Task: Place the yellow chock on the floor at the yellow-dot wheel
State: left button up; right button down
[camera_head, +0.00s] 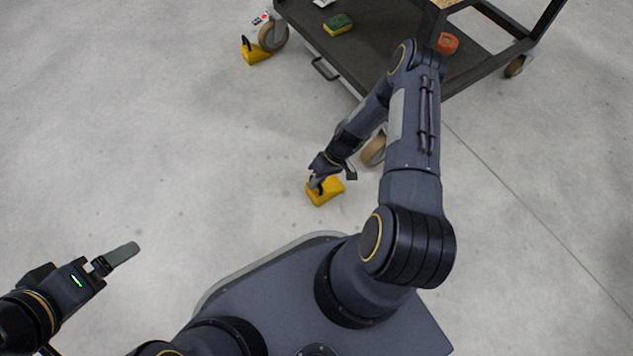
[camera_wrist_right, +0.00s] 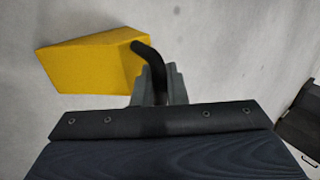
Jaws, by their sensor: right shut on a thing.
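A yellow wedge-shaped chock (camera_head: 325,192) is at my right gripper (camera_head: 317,184), low over or on the floor; I cannot tell which. In the right wrist view the gripper's grey fingers (camera_wrist_right: 160,88) are shut on the chock's black curved handle (camera_wrist_right: 149,62), with the yellow body (camera_wrist_right: 88,64) to the left. The nearest cart wheel (camera_head: 374,149) is tan, up and right of the chock, apart from it and partly hidden by my right arm. No yellow dot shows. My left gripper (camera_head: 122,255) is at lower left, away from the chock; its jaw opening is unclear.
A dark cart (camera_head: 365,48) stands at the top, carrying a green-yellow sponge (camera_head: 338,24) and an orange object (camera_head: 447,43). Another yellow chock (camera_head: 256,51) is beside its far-left wheel (camera_head: 272,36), near a red mark. The floor left of the held chock is clear.

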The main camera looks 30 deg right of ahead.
jog(key=shift+f, duration=0.1)
jog(key=c, duration=1.5)
grip_release()
jog(key=shift+o, duration=0.2)
